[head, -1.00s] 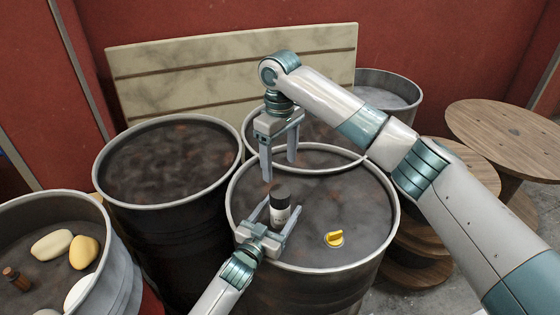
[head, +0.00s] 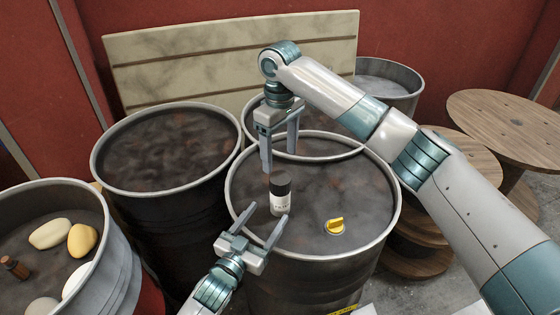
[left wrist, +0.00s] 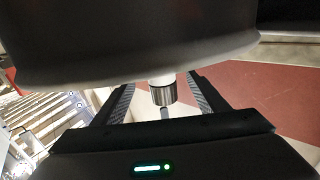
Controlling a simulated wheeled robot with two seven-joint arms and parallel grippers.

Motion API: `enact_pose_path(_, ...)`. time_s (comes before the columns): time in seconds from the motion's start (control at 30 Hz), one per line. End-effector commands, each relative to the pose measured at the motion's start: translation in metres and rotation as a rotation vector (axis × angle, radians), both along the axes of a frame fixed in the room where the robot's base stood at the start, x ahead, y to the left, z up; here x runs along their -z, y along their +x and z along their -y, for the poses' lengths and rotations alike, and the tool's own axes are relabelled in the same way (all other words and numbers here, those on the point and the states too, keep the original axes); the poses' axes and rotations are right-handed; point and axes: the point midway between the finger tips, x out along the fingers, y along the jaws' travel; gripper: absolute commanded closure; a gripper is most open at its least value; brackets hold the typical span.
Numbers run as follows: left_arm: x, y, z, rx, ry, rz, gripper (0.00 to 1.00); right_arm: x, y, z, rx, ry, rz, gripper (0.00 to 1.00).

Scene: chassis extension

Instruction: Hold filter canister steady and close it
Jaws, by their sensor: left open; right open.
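The filter canister (head: 279,200), white with a black cap (head: 280,182) on top, stands upright on the dark top of the front drum (head: 350,190). My left gripper (head: 262,213) is open, in front of and below the canister, with its fingertips pointing toward it and apart from it. In the left wrist view the canister (left wrist: 163,92) shows between the two open fingers, beyond their tips. My right gripper (head: 280,162) is open and points down, just above and behind the cap. It does not appear to hold anything.
A yellow knob-like piece (head: 335,226) lies on the same drum top, right of the canister. Other drums stand behind and left. A left bin (head: 110,235) holds several rounded stones and a brown bottle (head: 14,267). Wooden spools (head: 510,135) stand at right.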

Motion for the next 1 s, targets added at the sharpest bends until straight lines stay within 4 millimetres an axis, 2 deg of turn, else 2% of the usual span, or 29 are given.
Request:
enact_pose_path(0.2, 0.003, -0.040, -0.021, 0.000, 0.002, 0.000, 0.33, 0.013, 0.000, 0.000, 0.000, 0.000, 0.000, 0.33)
enact_pose_path(0.4, 0.002, -0.065, -0.033, 0.000, 0.000, -0.001, 0.33, 0.019, 0.000, 0.000, 0.000, 0.000, 0.000, 0.33)
enact_pose_path(0.6, 0.000, -0.074, -0.038, 0.000, 0.000, 0.000, 0.33, 0.020, 0.000, 0.000, 0.000, 0.000, 0.000, 0.33)
enact_pose_path(1.0, 0.000, -0.074, -0.039, 0.000, 0.001, 0.000, 0.33, 0.020, 0.000, 0.000, 0.000, 0.000, 0.000, 0.33)
